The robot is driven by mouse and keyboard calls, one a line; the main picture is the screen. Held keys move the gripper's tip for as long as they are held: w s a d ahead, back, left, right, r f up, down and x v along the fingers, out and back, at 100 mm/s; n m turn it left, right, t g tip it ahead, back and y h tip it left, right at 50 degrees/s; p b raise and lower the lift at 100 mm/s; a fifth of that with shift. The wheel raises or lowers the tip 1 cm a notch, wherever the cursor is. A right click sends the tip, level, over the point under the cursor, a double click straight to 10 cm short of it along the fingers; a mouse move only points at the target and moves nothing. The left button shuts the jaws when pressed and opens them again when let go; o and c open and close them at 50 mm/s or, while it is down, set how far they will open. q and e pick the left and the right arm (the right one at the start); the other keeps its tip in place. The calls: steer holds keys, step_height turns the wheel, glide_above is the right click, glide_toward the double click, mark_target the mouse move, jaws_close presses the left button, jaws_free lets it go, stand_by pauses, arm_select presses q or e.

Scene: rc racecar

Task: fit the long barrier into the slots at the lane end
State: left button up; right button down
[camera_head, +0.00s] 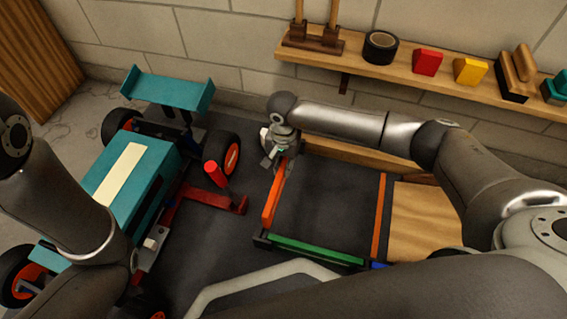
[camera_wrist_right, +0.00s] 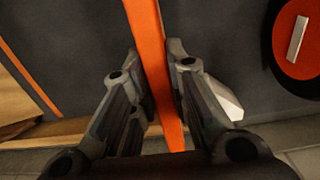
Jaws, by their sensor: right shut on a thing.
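A long orange barrier (camera_head: 271,200) stands on edge at the left end of the dark lane (camera_head: 325,205). My right gripper (camera_head: 279,148) is shut on its far part. In the right wrist view the barrier (camera_wrist_right: 150,45) runs between the two fingers of the gripper (camera_wrist_right: 157,60). The barrier's near end is close to a dark corner piece (camera_head: 262,239) beside the green barrier (camera_head: 315,250). I cannot tell whether the barrier sits in any slot; its far end is hidden by the gripper. My left gripper is not in view.
A teal racecar (camera_head: 150,175) with orange wheels stands left of the lane, beside a red stand (camera_head: 217,190). A wooden rail (camera_head: 355,155) bounds the lane's back. A shelf (camera_head: 400,76) holds tape (camera_head: 380,47) and blocks. A wooden board (camera_head: 425,220) lies at the right.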

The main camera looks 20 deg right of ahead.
steer(key=shift+f+b, duration=3.45)
steer(key=shift+f, duration=0.85)
steer(key=c, duration=1.3)
jaws_free()
step_height(320, 180, up, 12)
steer(key=shift+r, duration=0.1)
